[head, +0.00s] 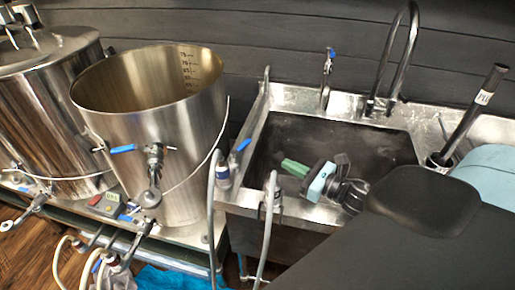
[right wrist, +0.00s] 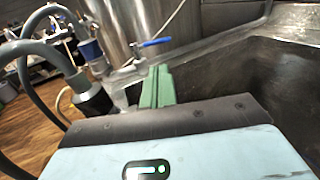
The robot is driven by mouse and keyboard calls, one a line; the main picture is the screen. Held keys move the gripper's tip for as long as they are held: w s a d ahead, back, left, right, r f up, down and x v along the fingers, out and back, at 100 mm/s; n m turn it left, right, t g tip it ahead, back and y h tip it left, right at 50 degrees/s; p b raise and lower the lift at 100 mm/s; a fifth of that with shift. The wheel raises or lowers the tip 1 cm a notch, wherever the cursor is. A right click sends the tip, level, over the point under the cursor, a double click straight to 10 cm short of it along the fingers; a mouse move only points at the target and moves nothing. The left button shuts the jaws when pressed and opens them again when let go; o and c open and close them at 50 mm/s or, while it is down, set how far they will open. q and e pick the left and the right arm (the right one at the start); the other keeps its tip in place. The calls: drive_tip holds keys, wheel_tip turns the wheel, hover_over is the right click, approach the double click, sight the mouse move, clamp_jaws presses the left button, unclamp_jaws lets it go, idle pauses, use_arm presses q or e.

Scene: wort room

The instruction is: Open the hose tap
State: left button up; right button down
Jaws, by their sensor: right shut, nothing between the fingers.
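A lever with a blue handle (head: 242,145) sits at the sink's left rim, beside a grey hose end (head: 222,175). A blue lever (right wrist: 157,42) also shows in the right wrist view, beyond the fingers. Another slim tap (head: 326,75) with a blue top stands at the sink's back rim. I cannot tell for sure which is the hose tap. My right gripper (head: 290,167), with green fingers and a light blue body, is over the sink, right of the left-rim lever and apart from it. Its fingers (right wrist: 157,87) are shut and empty. My left gripper is out of view.
Two steel kettles stand left of the sink; the open one (head: 150,90) has a blue-handled valve (head: 122,149). Grey hoses (head: 268,220) rise at the sink's front left. A curved faucet (head: 410,40) stands at the back. The sink basin (head: 290,140) gives free room.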

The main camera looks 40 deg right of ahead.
drive_tip(key=p, duration=0.1)
approach(248, 144)
drive_tip(key=x, duration=0.5)
drive_tip(key=shift+w+a, duration=0.1)
drive_tip(key=shift+w, duration=0.05)
drive_tip(key=shift+x, duration=0.75)
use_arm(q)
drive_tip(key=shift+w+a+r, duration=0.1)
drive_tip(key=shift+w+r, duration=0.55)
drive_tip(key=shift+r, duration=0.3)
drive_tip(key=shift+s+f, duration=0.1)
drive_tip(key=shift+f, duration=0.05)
use_arm(e)
drive_tip(key=shift+f, duration=0.1)
